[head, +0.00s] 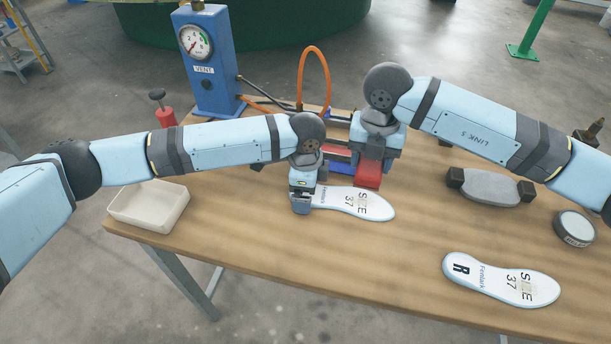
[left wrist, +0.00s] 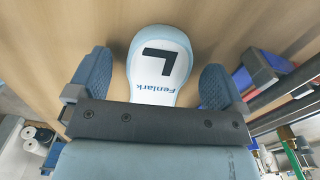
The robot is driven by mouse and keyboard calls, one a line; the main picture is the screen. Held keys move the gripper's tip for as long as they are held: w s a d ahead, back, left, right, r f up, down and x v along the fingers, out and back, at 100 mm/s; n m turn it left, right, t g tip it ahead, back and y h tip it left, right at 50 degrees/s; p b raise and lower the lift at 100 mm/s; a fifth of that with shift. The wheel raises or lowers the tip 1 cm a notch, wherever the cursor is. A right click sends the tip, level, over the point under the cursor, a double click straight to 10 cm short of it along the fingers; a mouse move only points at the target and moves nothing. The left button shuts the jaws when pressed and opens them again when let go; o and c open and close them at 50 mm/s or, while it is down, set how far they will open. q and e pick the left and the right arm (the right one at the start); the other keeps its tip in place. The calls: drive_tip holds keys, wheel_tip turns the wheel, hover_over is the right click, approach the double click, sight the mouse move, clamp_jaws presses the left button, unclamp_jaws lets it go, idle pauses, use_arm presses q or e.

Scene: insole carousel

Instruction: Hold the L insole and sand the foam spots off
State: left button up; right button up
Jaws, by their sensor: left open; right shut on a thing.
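The L insole (head: 337,196), white with a pale blue edge, lies flat on the table, print side up. Its heel with the black L shows in the left wrist view (left wrist: 160,62). A small pale yellowish patch covers part of the word SIZE on its forefoot. My left gripper (head: 301,205) is open over the heel, with one finger on each side of it and visible gaps between. My right gripper (head: 371,158) is shut on a red block (head: 368,176), just behind the forefoot. Whether the block touches the insole is hard to tell.
The R insole (head: 500,281) lies at the table's front right, also with a yellowish patch. A white tray (head: 150,206) stands at the left, a blue vent gauge post (head: 207,65) behind. A grey pad (head: 490,187) and a round tin (head: 574,228) lie at the right. The front middle is clear.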

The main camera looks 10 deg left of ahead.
use_arm(q)
drive_tip(key=shift+f, duration=0.2)
drive_tip(key=c, duration=1)
